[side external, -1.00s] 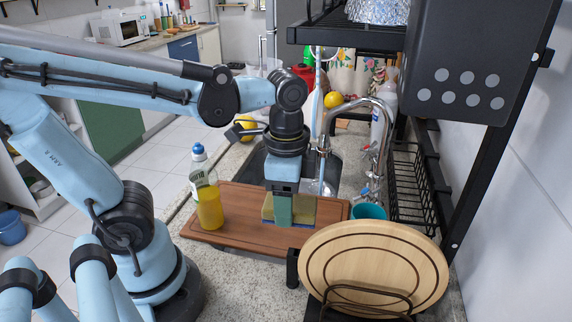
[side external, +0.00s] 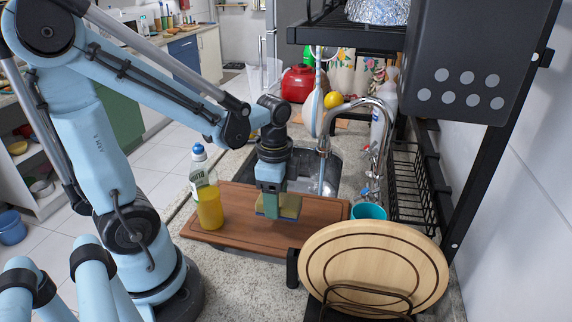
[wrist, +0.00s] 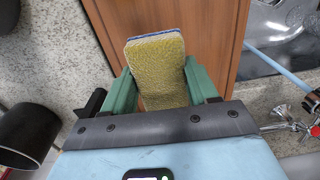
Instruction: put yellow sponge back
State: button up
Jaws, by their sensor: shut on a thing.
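The yellow sponge (wrist: 160,75) has a blue layer along one edge and sits between the green fingers of my gripper (wrist: 162,90) in the wrist view. In the side view my gripper (side external: 271,208) points down over the wooden board (side external: 235,232), shut on the yellow sponge (side external: 291,206). The sponge appears a little above the board; the exact gap is hard to tell. Part of the sponge is hidden behind the fingers.
A dish soap bottle (side external: 208,196) stands on the board's left part. The sink and curved faucet (side external: 383,130) lie behind. A teal cup (side external: 369,211), a round wooden board (side external: 374,268) and a black wire basket (side external: 408,195) are to the right.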

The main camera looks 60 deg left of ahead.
jog(key=shift+a+f, duration=0.1)
jog(key=shift+f, duration=2)
jog(key=o, duration=1)
jog(key=shift+f, duration=0.1)
notch_tip(320, 180, up, 12)
jog(key=shift+s+r, duration=0.1)
jog(key=shift+d+n+t, duration=0.6)
jog(key=shift+n, duration=0.1)
jog(key=d+n+t, duration=0.1)
jog(key=w+d+n+t, duration=0.1)
jog(key=n, duration=0.1)
jog(key=d+n+t, duration=0.1)
jog(key=shift+w+f+n+t, duration=0.15)
jog(key=shift+f+n+t, duration=0.15)
jog(key=shift+n, duration=0.1)
jog(key=n+t, duration=0.1)
jog(key=d+n+t, duration=0.1)
jog(key=shift+w+d+r+n, duration=0.15)
jog(key=shift+w+d+n, duration=0.1)
jog(key=shift+w+n, duration=0.15)
